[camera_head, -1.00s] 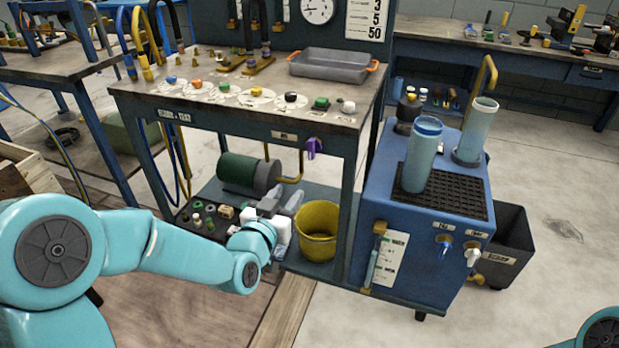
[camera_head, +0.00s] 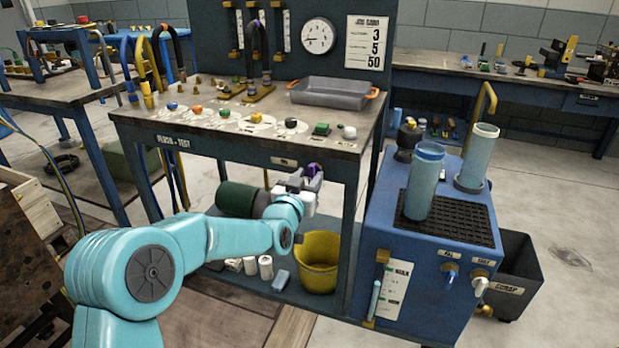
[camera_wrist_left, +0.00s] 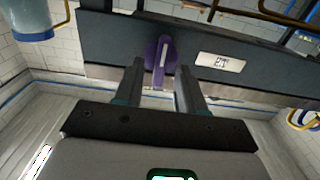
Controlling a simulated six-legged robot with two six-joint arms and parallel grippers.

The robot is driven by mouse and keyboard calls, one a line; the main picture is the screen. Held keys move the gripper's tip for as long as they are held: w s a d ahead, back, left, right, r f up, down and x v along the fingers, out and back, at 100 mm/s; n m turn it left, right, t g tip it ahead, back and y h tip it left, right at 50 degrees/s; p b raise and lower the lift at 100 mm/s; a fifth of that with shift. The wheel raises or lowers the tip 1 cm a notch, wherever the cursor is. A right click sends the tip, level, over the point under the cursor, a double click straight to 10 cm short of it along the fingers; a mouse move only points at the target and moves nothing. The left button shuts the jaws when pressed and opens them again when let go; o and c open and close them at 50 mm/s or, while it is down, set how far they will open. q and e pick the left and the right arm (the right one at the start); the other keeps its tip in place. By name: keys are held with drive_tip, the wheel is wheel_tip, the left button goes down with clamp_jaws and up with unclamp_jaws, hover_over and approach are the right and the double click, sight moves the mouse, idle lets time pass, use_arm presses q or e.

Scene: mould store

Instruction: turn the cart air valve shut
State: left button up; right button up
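A purple valve handle (camera_head: 313,169) sits on the front rail of the flood-test bench, beside a small white label (camera_head: 283,161). In the left wrist view, the purple handle (camera_wrist_left: 160,60) points along the gripper, with the white label (camera_wrist_left: 220,62) to its right. My left gripper (camera_head: 307,183) is just in front of the handle. In the left wrist view, its two fingers (camera_wrist_left: 158,78) are apart, with the handle's end between their tips; I cannot tell whether they touch it. The blue cart (camera_head: 410,285) has two front valves, a blue one (camera_head: 449,272) and a white one (camera_head: 480,285). My right gripper is out of view.
The bench top (camera_head: 190,133) carries coloured knobs and a grey tray (camera_head: 333,92). A dark bin (camera_head: 520,270) is right of the cart. The floor at far right is clear.

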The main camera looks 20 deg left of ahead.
use_arm(q)
drive_tip(key=shift+w, duration=0.65)
clamp_jaws()
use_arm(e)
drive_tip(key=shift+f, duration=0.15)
